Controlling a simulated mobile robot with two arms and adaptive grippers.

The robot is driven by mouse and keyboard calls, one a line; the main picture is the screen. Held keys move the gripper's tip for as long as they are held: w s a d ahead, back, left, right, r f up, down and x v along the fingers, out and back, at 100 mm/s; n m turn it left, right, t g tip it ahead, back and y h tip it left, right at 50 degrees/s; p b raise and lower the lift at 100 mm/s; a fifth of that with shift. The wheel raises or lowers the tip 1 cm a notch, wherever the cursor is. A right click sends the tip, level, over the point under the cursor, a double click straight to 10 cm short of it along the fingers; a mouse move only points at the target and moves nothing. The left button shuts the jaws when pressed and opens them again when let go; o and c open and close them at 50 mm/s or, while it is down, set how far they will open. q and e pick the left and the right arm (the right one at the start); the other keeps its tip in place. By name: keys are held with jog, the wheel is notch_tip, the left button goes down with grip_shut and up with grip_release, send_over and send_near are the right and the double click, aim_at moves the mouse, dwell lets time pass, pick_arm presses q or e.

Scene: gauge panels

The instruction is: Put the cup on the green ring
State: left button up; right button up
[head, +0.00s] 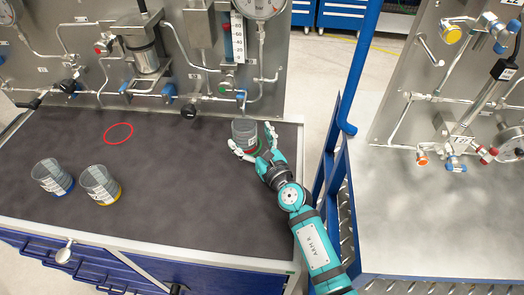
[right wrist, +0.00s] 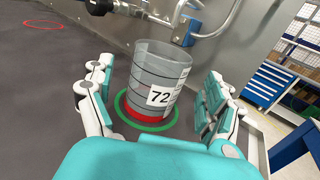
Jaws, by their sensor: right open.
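A grey ribbed cup (head: 244,132) with a red base stands upright at the right end of the dark bench top. In the right wrist view the cup (right wrist: 158,80) bears a label "72" and stands inside the green ring (right wrist: 150,129) on the bench. In the head view the green ring is mostly hidden by the cup and gripper. My right gripper (head: 252,141) is open, with its fingers on either side of the cup; in the right wrist view gaps show between fingers and cup. My left gripper is not in view.
A blue-based cup (head: 52,177) and a yellow-based cup (head: 100,184) stand at the left of the bench. A red ring (head: 118,133) on the bench is empty. A gauge panel with pipes and valves (head: 180,55) rises right behind the cup. A blue post (head: 361,70) stands to the right.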

jog(key=v, duration=0.8)
jog(key=shift+r, duration=0.1)
